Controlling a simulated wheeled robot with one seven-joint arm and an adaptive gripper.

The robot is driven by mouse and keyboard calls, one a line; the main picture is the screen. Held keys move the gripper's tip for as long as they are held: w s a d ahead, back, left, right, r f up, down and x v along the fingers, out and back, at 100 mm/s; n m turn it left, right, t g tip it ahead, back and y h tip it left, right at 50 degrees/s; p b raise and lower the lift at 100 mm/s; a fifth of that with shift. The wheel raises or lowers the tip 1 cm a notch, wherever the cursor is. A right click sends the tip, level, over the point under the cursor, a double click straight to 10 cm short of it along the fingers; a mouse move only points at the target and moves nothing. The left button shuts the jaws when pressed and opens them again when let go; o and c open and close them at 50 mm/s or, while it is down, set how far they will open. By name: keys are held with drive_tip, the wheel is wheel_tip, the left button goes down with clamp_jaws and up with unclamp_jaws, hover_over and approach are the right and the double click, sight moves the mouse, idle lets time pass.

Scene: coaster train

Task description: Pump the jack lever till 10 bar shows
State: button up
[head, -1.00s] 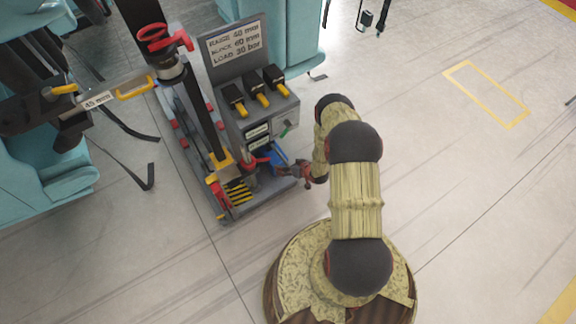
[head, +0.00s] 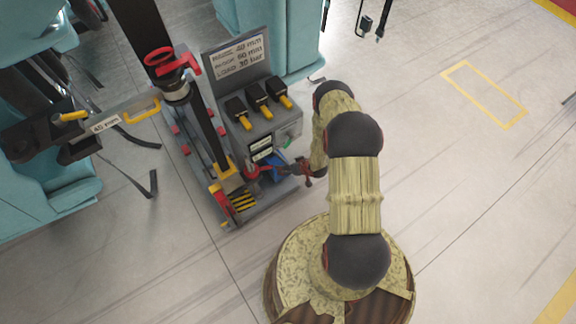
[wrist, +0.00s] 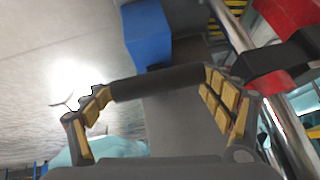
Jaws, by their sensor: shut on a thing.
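My gripper (head: 308,173) is low at the right side of the jack unit (head: 270,130). In the wrist view, its yellow-padded fingers (wrist: 158,92) are shut on a dark grey bar (wrist: 158,82), which looks like the jack lever's grip. The bar lies crosswise between the pads. In the head view, a red part (head: 252,172) sits left of the gripper at the jack's base; the lever itself is small and partly hidden there. The panel's small labels or displays (head: 262,150) are too small to read, so I cannot tell the pressure.
A sign reading 40 mm, 60 mm and 30 bar (head: 238,50) stands above several yellow-black switches (head: 262,98). A blue block (wrist: 150,35) is close beyond the grip.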

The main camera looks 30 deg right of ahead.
sight(284, 160)
drive_tip(key=w+r, duration=0.1)
drive_tip(key=r, duration=0.1)
drive_tip(key=w+r+p, duration=0.1)
drive_tip(key=w+r, duration=0.1)
drive_tip(key=shift+r, duration=0.2)
drive_tip(key=shift+w+r, duration=0.85)
drive_tip(key=o, duration=1.4)
drive_tip(key=shift+a, duration=0.1)
drive_tip(key=shift+c, duration=0.2)
drive_tip(key=o, duration=0.4)
drive_tip(key=shift+s+f, duration=0.15)
drive_tip(key=shift+c, duration=0.2)
drive_tip(key=shift+s, duration=0.15)
drive_tip(key=v, duration=1.2)
drive_tip(key=shift+c, duration=0.3)
